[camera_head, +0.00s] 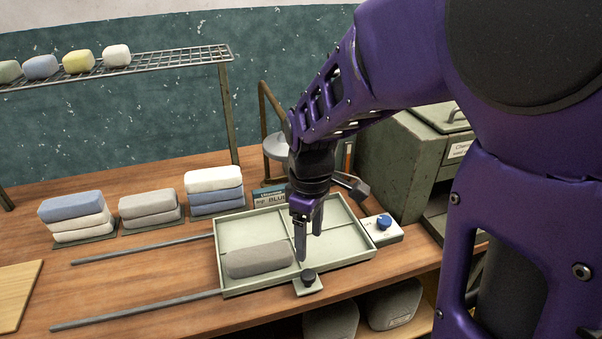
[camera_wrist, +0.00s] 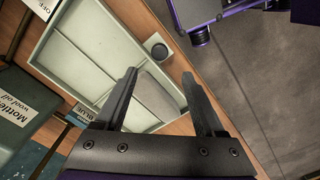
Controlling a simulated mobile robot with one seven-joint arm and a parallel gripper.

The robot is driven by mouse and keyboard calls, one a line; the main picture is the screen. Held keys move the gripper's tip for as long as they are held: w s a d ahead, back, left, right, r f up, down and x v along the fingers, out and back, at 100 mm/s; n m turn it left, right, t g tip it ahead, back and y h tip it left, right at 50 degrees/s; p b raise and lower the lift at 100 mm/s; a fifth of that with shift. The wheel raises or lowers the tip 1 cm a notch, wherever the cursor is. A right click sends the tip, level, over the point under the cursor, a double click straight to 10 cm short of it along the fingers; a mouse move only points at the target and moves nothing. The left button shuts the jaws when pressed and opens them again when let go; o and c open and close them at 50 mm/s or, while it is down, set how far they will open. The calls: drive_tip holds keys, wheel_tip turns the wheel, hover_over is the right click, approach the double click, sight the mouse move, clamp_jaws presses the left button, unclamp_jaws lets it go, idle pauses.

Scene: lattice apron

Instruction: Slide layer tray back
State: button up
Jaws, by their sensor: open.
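The pale green layer tray (camera_head: 232,291) lies on the bench at the right end of two grey rails, divided by low ribs. A grey block (camera_head: 260,260) lies in its front left compartment and partly shows between my fingers in the wrist view (camera_wrist: 158,92). A dark knob (camera_head: 309,276) on a small pale plate stands at the tray's front edge; it also shows in the wrist view (camera_wrist: 157,48), beyond the fingertips. My gripper (camera_head: 310,243) points down over the tray, open and empty, above and behind the knob. In the wrist view its fingers (camera_wrist: 159,75) are spread apart.
Three stacks of blocks (camera_head: 152,206) stand behind the rails (camera_head: 145,311). A pale box with a blue knob (camera_head: 384,223) sits right of the tray. A wire shelf (camera_head: 150,62) stands at the back, a green cabinet (camera_head: 395,165) at right. The rails' left stretch is clear.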

sight(308, 274)
wheel_tip(308, 274, down, 11)
drive_tip(key=b, duration=0.7)
drive_tip(key=shift+r, duration=0.1)
drive_tip(key=shift+c, duration=0.2)
clamp_jaws()
idle(0.9)
